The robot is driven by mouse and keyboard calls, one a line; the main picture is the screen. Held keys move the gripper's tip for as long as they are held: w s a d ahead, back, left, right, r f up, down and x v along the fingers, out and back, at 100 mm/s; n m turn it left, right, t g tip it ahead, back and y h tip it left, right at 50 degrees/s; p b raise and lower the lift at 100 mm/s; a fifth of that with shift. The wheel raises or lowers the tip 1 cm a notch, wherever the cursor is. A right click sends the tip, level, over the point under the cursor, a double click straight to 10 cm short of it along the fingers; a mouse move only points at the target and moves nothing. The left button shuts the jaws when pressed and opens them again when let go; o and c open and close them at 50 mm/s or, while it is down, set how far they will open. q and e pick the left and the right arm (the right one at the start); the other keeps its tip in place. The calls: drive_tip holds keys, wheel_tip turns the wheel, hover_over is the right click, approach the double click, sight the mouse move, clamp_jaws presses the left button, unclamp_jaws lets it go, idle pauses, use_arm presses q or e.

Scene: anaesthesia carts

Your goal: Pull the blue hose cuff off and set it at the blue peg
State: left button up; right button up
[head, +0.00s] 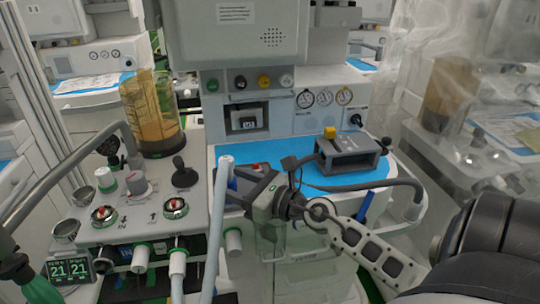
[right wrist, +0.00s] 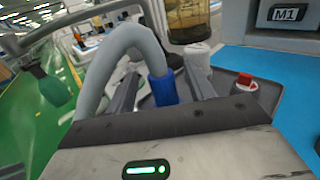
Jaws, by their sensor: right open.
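The blue hose cuff (right wrist: 162,88) sits at the end of a thick grey hose (right wrist: 128,38) in the right wrist view. It stands between the two spread fingers of my right gripper (right wrist: 163,95), with the jaws not closed on it. In the head view my right gripper (head: 236,184) reaches in from the right over the front left of the blue worktop. The cuff is mostly hidden there, with some blue showing by the fingers. A blue upright piece (head: 365,207), perhaps the blue peg, shows at the worktop's front right edge. My left gripper is out of view.
A red-capped item (right wrist: 245,84) is just right of the gripper. An amber canister (head: 152,125) and control knobs stand left. A green bulb (right wrist: 55,90) hangs at far left.

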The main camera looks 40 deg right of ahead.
use_arm(q)
drive_tip(key=b, duration=0.3)
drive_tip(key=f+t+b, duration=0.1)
drive_tip(key=b, duration=0.2)
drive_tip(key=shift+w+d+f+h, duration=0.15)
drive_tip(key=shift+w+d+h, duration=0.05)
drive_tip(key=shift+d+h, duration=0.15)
use_arm(e)
drive_tip(key=v, duration=1.6)
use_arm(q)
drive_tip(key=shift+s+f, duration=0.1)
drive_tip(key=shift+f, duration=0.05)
